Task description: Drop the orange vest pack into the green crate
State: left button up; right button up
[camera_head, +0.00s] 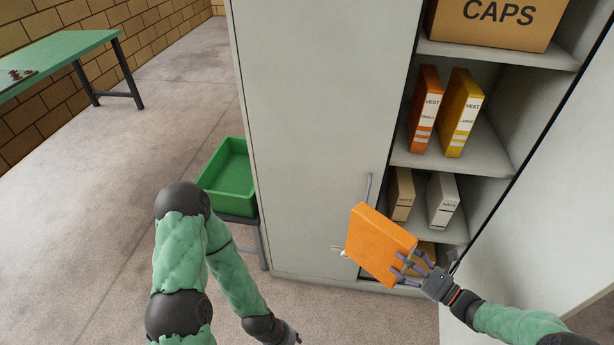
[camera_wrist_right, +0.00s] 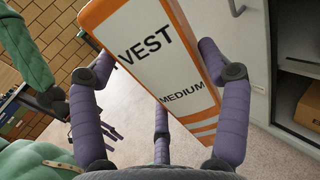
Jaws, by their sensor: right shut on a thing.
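My right gripper (camera_head: 414,268) is shut on an orange vest pack (camera_head: 374,244) and holds it tilted in the air in front of the cabinet. In the right wrist view the pack (camera_wrist_right: 158,58) shows a white label reading "VEST MEDIUM" between the purple fingers (camera_wrist_right: 160,85). The green crate (camera_head: 230,172) stands left of the cabinet on a low dark stand; the part of its inside that shows looks empty, and the cabinet side hides its right part. My left arm reaches down at the lower middle; its gripper is cut off or too unclear to judge.
The grey cabinet (camera_head: 320,110) has its left door shut and its right side open. Its shelves hold a CAPS box (camera_head: 494,22), an orange pack (camera_head: 424,108), a yellow pack (camera_head: 460,112) and pale packs (camera_head: 442,200). A green table (camera_head: 60,58) stands far left. The floor between is clear.

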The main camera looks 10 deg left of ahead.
aim_at(243, 182)
jog(key=i+u, duration=0.15)
jog(key=u, duration=0.2)
jog(key=i+l+u, duration=0.1)
jog(key=u, duration=0.25)
jog(key=i+l+u, duration=0.1)
jog(key=u, duration=0.2)
jog(key=i+j+u, duration=0.55)
jog(key=j+u, duration=0.15)
jog(key=i+j+u, duration=0.55)
jog(key=i, duration=0.4)
jog(key=i+j+u, duration=0.2)
jog(key=i, duration=0.45)
jog(key=i+z, duration=0.2)
jog(key=z, duration=0.2)
jog(key=i+z, duration=0.25)
jog(key=z, duration=0.15)
jog(key=i+z, duration=0.2)
jog(key=z, duration=0.25)
jog(key=i+j+z, duration=0.2)
jog(key=z, duration=0.2)
jog(key=i+j+z, duration=0.1)
jog(key=z, duration=0.3)
jog(key=i+j+z, duration=0.2)
jog(key=z, duration=0.15)
jog(key=i+j+z, duration=0.25)
jog(key=z, duration=0.15)
jog(key=i+j+z, duration=0.2)
jog(key=z, duration=0.15)
